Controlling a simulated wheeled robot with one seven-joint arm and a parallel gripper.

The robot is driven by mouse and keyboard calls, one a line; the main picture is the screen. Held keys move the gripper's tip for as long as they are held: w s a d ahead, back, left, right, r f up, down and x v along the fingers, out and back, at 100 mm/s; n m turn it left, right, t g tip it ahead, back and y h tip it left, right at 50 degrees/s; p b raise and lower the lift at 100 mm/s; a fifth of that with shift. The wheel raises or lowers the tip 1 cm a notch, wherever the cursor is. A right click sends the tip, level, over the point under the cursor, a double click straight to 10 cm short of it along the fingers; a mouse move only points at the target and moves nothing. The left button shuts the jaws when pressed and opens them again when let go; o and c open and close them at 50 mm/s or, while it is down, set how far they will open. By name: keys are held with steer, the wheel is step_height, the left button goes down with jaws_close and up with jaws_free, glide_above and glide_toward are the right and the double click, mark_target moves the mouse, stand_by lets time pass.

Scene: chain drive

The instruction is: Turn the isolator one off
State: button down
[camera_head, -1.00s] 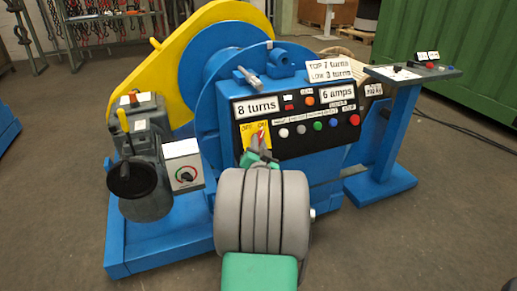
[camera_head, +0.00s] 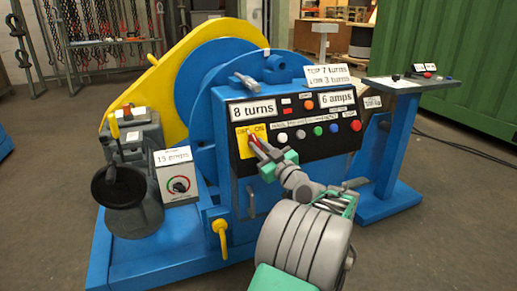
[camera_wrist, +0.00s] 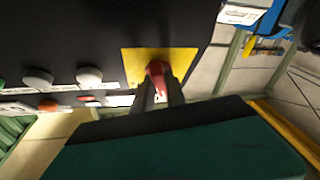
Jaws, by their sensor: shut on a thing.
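The isolator is a red handle (camera_head: 252,137) on a yellow plate (camera_head: 240,146) marked OFF at left and ON at right, on the black control panel. My gripper (camera_head: 257,143) reaches up to it from the lower right. In the wrist view the jaws of my gripper (camera_wrist: 156,92) are shut on the red handle (camera_wrist: 156,70), one finger on each side, in front of the yellow plate (camera_wrist: 185,58). The fingers hide part of the handle, so its exact setting is hard to tell.
Several coloured push buttons (camera_head: 318,130) sit on the panel right of the isolator. A yellow lever (camera_head: 220,238) hangs below it. A white dial box (camera_head: 178,180) and dark pot (camera_head: 125,200) stand left. A blue pedestal (camera_head: 397,140) stands right.

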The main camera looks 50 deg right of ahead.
steer(key=n+y, duration=0.1)
steer(key=n, duration=0.1)
steer(key=n+y, duration=0.3)
steer(key=n, duration=0.2)
steer(key=shift+s+d, duration=0.1)
steer(key=shift+d, duration=0.2)
steer(key=shift+n+y, duration=0.3)
steer(key=shift+y, duration=0.1)
steer(key=c, duration=1.4)
jaws_free()
steer(key=shift+r, duration=0.1)
steer(key=shift+o, duration=0.2)
